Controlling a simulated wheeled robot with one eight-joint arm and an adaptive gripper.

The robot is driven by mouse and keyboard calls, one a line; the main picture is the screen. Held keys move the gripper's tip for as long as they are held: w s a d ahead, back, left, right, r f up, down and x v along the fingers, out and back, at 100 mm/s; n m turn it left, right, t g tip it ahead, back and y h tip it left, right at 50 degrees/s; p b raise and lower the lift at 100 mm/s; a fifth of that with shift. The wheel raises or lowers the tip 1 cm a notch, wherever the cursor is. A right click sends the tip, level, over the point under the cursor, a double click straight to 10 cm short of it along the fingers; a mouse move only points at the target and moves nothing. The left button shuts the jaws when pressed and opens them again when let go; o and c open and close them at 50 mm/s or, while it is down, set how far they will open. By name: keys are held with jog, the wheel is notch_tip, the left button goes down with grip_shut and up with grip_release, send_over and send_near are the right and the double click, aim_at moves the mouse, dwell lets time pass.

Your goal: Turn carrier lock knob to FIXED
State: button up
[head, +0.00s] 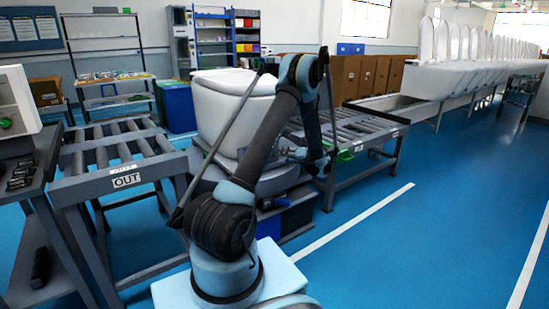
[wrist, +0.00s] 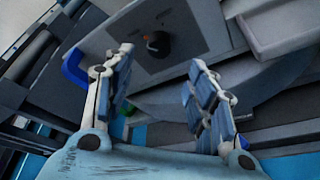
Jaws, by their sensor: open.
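The carrier lock knob (wrist: 157,43) is a dark round knob with an orange mark, on a grey panel (wrist: 188,22) in the wrist view. Faint markings sit around it, too small to read. My gripper (wrist: 165,70) is open, its two fingers apart below and to either side of the knob in the picture, with nothing between them. In the head view, my gripper (head: 318,165) is beside the carrier (head: 272,182), which bears a white toilet (head: 225,110). The knob cannot be made out in the head view.
A roller conveyor marked OUT (head: 125,180) stands left of the carrier, and another conveyor (head: 365,130) stands to its right. A dark bench (head: 38,180) is at the far left. Blue floor (head: 430,220) is open at the right.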

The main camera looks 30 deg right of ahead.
jog(key=x, duration=0.9)
